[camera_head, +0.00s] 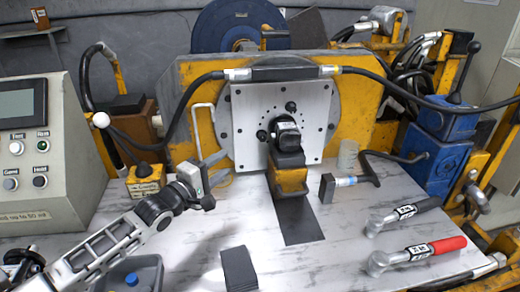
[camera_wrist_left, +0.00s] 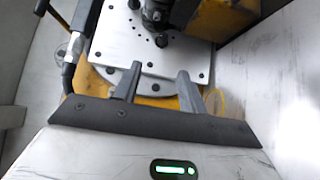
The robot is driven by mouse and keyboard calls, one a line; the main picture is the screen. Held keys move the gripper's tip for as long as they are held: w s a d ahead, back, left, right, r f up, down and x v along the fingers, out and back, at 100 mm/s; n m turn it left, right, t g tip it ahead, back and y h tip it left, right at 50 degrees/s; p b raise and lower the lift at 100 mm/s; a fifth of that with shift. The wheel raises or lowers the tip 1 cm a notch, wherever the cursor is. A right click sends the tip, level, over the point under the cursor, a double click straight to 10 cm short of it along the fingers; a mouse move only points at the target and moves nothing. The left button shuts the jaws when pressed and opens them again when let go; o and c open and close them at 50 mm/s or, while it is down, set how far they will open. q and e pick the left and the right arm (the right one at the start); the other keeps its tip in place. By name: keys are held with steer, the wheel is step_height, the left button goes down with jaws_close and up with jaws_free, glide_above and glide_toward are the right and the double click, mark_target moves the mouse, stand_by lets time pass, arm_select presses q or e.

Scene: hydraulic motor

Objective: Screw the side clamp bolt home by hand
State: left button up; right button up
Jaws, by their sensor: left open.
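A black hydraulic motor (camera_head: 285,133) sits against the pale square plate (camera_head: 246,110) on the yellow stand, above a yellow block (camera_head: 290,178). Dark round bolt heads (camera_head: 291,106) show on the plate around it. I cannot tell which one is the side clamp bolt. My left gripper (camera_head: 222,168) is open and empty, just left of and below the plate's lower left corner. In the left wrist view, its two fingers (camera_wrist_left: 158,88) are apart in front of the plate's edge (camera_wrist_left: 140,52), and the dark motor (camera_wrist_left: 157,12) is partly cut off at the top. My right gripper is out of view.
A control box (camera_head: 40,150) stands at left. A small yellow button box (camera_head: 145,180) is close behind my left arm. Hoses (camera_head: 195,95) cross above the plate.

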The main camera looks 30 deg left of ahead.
mark_target(259, 139)
arm_select(q)
steer(key=w, duration=0.5)
steer(key=w+d+b, duration=0.1)
steer(key=w, duration=0.4)
steer(key=w+d+b, duration=0.1)
steer(key=w, duration=0.5)
steer(key=shift+d+f, duration=0.15)
steer(key=shift+f, duration=0.15)
steer(key=shift+s, duration=0.1)
jaws_close()
